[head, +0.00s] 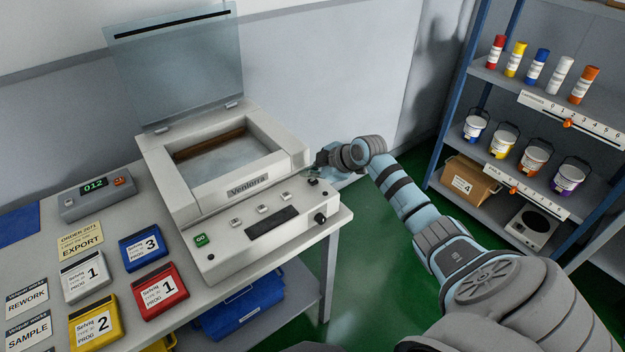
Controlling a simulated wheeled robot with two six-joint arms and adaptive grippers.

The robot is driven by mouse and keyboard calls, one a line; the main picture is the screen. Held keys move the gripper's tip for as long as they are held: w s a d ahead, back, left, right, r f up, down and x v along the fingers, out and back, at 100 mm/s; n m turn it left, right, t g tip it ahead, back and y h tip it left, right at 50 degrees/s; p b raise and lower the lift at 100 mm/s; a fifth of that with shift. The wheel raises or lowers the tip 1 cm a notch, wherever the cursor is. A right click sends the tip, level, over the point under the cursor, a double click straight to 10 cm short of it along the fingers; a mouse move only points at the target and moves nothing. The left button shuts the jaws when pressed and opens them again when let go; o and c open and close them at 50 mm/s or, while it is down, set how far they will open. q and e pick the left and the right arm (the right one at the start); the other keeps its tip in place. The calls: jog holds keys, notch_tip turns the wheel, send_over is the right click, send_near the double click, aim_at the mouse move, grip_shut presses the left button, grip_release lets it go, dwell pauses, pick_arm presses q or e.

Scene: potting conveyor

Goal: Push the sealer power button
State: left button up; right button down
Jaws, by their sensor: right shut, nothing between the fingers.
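The sealer (268,228) is a white machine marked Ventorra on the table, with its clear lid (180,65) raised. Its sloped front panel has a green GO button (200,239) at the left, several small buttons, a dark display (271,222) and a black knob (320,218) at the right. No label reading power is legible. My right gripper (318,168) is at the sealer's right side, by the panel's far right corner. It is shut and empty; whether its tips touch the sealer I cannot tell. The sealer's right side face is mostly hidden. My left gripper is out of view.
Red, blue, grey and yellow program cassettes lie left of the sealer, with cards and a small display box (97,198). A blue crate (242,302) is under the table. A shelf rack (486,76) with cartridges and pails stands right. Green floor lies between.

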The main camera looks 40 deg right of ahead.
aim_at(311, 182)
jog(key=shift+f, duration=0.1)
dwell(0.4)
jog(key=shift+f+b, duration=0.3)
jog(key=shift+f, duration=0.1)
jog(key=shift+r, duration=0.1)
jog(key=shift+r+p, duration=0.4)
jog(key=shift+p, duration=0.05)
notch_tip(311, 182, up, 6)
jog(key=p, duration=0.5)
